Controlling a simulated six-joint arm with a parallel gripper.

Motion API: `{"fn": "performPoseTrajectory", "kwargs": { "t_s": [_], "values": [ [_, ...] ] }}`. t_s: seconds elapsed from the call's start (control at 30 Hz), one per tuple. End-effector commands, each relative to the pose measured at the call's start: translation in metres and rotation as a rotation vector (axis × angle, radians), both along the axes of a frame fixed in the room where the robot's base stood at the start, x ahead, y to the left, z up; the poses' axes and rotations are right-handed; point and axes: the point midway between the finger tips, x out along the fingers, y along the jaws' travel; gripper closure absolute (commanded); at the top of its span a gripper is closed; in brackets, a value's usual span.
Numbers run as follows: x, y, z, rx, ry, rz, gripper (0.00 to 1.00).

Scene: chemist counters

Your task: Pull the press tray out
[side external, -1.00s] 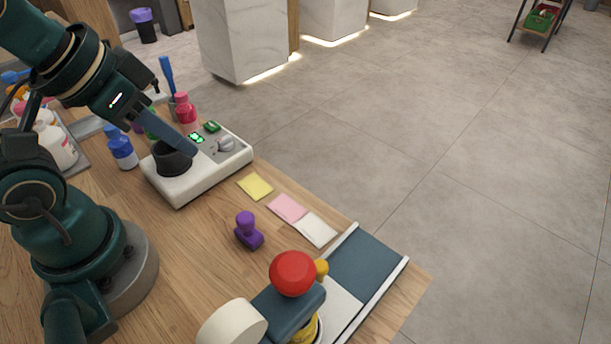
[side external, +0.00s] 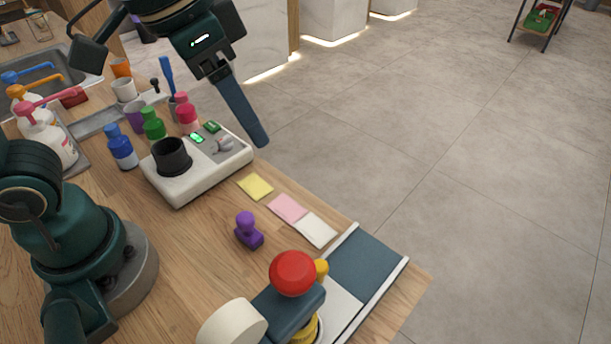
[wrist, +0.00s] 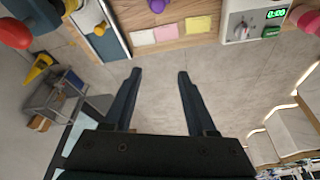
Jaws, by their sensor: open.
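The press stands at the counter's near corner in the side view, with a red ball knob (side external: 293,273) on a blue-grey arm. Beside it a flat blue-grey slab with a pale part lies between light rails (side external: 366,262); it looks like the press tray. A small yellow knob (side external: 321,269) stands at the tray; it also shows in the wrist view (wrist: 100,29). My gripper (side external: 261,142) is open and empty, raised near the counter's far edge by the white device. In the wrist view the fingers (wrist: 160,74) are spread apart over floor, with tray and press at upper left.
A white device with a black cup (side external: 172,156) stands on the counter. Yellow, pink and white notes (side external: 288,208) and a purple stamp (side external: 248,231) lie between it and the press. Several bottles (side external: 122,149) stand at left. Open floor lies beyond the counter edge.

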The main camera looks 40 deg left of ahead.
Motion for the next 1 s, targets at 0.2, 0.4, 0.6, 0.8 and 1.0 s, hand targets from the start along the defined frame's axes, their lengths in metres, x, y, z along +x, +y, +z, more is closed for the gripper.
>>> {"fn": "performPoseTrajectory", "kwargs": {
  "t_s": [0.2,0.4,0.6,0.8,1.0],
  "values": [
    [0.016,-0.063,-0.028,0.056,0.134,-0.22,0.43],
    [0.008,-0.112,-0.066,0.116,0.232,-0.376,0.43],
    [-0.01,-0.13,-0.093,0.16,0.296,-0.455,0.43],
    [-0.013,-0.131,-0.112,0.165,0.301,-0.465,0.43],
    [-0.013,-0.131,-0.136,0.164,0.3,-0.462,0.43]
  ]
}}
